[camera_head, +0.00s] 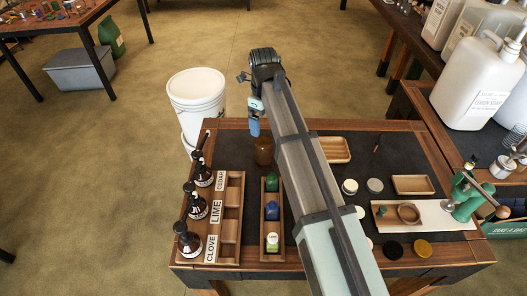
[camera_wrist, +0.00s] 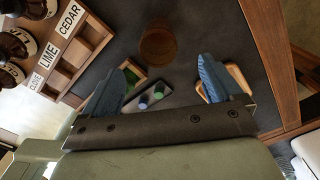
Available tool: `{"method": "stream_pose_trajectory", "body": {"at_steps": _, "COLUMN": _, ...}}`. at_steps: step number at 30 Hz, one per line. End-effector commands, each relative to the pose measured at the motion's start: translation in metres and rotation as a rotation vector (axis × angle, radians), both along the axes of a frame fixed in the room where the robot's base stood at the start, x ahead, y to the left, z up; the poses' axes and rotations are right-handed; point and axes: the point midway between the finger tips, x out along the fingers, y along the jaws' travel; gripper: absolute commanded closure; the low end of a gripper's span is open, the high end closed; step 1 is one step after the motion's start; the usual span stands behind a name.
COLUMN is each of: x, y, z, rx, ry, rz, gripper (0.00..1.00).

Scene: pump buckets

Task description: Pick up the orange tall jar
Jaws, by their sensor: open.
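The orange tall jar (camera_head: 263,150) is a brown-orange, see-through jar standing near the far edge of the dark table mat, partly behind my arm in the head view. In the wrist view the jar (camera_wrist: 158,45) shows from above, ahead of the fingers. My gripper (camera_head: 255,127) is above and just beyond the jar in the head view, pointing down. In the wrist view my gripper (camera_wrist: 163,80) has its two blue fingers spread wide with nothing between them. The jar is apart from both fingers.
A wooden rack (camera_head: 229,222) labelled CLOVE, LIME and CEDAR stands left, with dark pump bottles (camera_head: 196,208) beside it. A narrow wooden tray (camera_head: 271,249) holds small bottles. A wooden dish (camera_head: 335,150) lies right of the jar. White buckets (camera_head: 197,95) stand beyond the table.

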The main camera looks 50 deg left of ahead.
Motion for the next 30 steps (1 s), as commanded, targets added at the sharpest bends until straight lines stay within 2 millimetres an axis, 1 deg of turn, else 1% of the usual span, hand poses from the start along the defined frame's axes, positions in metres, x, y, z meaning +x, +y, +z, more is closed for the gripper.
{"method": "stream_pose_trajectory", "body": {"at_steps": 1, "x": 0.000, "y": -0.001, "z": -0.009, "rx": -0.002, "ry": 0.001, "rz": 0.000, "gripper": 0.07}}
{"method": "stream_pose_trajectory", "body": {"at_steps": 6, "x": 0.000, "y": -0.002, "z": -0.038, "rx": -0.001, "ry": 0.002, "rz": 0.000, "gripper": 0.07}}
{"method": "stream_pose_trajectory", "body": {"at_steps": 12, "x": 0.000, "y": -0.001, "z": -0.064, "rx": -0.001, "ry": 0.001, "rz": 0.000, "gripper": 0.07}}
{"method": "stream_pose_trajectory", "body": {"at_steps": 15, "x": 0.000, "y": -0.001, "z": -0.070, "rx": 0.000, "ry": 0.000, "rz": 0.000, "gripper": 0.07}}
{"method": "stream_pose_trajectory", "body": {"at_steps": 23, "x": 0.000, "y": -0.002, "z": -0.080, "rx": 0.000, "ry": 0.001, "rz": 0.000, "gripper": 0.07}}
{"method": "stream_pose_trajectory", "body": {"at_steps": 26, "x": -0.002, "y": -0.003, "z": -0.089, "rx": 0.000, "ry": 0.001, "rz": 0.000, "gripper": 0.07}}
{"method": "stream_pose_trajectory", "body": {"at_steps": 30, "x": -0.004, "y": -0.005, "z": -0.107, "rx": -0.001, "ry": 0.002, "rz": 0.000, "gripper": 0.07}}
